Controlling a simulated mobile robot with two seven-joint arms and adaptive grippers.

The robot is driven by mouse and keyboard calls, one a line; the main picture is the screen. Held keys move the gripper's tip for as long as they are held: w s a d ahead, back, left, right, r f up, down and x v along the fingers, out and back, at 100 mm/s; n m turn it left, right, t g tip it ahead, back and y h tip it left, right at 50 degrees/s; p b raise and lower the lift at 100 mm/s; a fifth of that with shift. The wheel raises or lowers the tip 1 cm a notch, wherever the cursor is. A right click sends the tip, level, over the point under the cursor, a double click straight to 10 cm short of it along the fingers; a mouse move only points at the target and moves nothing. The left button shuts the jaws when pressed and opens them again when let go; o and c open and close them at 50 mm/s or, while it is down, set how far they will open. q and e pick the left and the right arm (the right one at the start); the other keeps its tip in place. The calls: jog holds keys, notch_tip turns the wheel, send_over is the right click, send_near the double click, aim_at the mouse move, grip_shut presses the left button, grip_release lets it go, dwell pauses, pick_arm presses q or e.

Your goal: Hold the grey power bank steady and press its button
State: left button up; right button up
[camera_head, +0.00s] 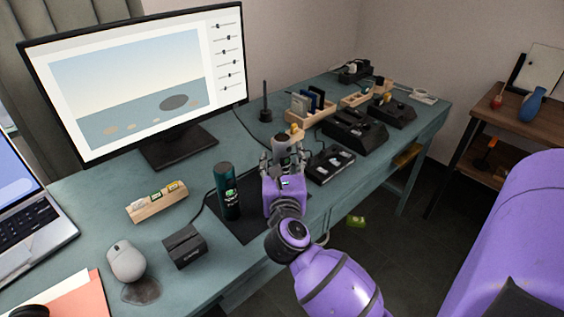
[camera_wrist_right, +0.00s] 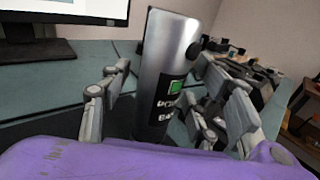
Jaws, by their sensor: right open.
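The grey power bank (camera_head: 286,143) stands upright on the desk, partly hidden by my right gripper (camera_head: 284,157) in the head view. In the right wrist view the power bank (camera_wrist_right: 168,62) is a silvery cylinder with a dark label and a green square, slightly tilted in the picture. My right gripper (camera_wrist_right: 170,98) is open, with fingers on both sides of it. A gap shows on the left side; on the right I cannot tell whether the finger touches. My left gripper is not in view.
A dark green cylinder (camera_head: 227,190) stands on the black mat (camera_head: 250,230), left of my right gripper. A black box (camera_head: 184,246), mouse (camera_head: 126,261) and wooden holder (camera_head: 157,201) are further left. A flat black device (camera_head: 331,164) lies close on the right. The monitor (camera_head: 140,85) stands behind.

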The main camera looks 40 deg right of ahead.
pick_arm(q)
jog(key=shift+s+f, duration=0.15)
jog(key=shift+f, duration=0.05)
pick_arm(e)
grip_shut()
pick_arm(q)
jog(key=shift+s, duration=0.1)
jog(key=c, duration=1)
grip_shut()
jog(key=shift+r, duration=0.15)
